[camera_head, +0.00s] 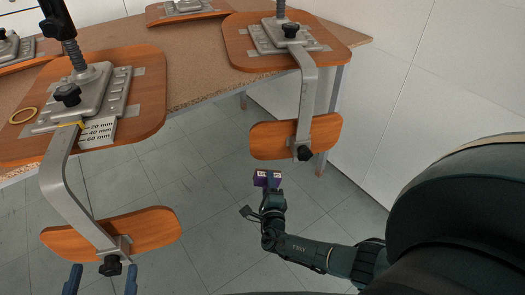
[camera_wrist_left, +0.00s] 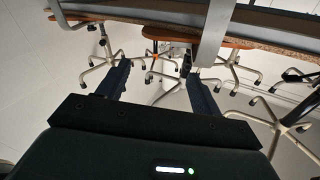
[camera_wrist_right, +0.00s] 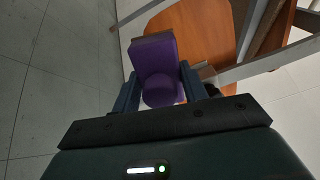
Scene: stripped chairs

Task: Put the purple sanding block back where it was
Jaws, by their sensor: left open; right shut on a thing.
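The purple sanding block (camera_head: 267,178) is in my right gripper (camera_head: 270,190), below the backrest of the right-hand chair in the head view. In the right wrist view the block (camera_wrist_right: 154,58) has a rounded purple knob between the fingers of the right gripper (camera_wrist_right: 160,85) and a brownish-grey outer face. The gripper is shut on it, in front of an orange-brown wooden backrest (camera_wrist_right: 205,30). My left gripper (camera_head: 101,280) is open and empty at the lower left, below the left chair's backrest. Its spread fingers also show in the left wrist view (camera_wrist_left: 155,85).
Upturned chair parts lie on a brown table (camera_head: 195,75). The left chair's backrest (camera_head: 150,232) and the right chair's backrest (camera_head: 265,139) hang past the table edge on metal bars. A marked gauge card (camera_head: 97,132) and a yellow ring (camera_head: 23,115) lie on the left seat. Floor between the chairs is clear.

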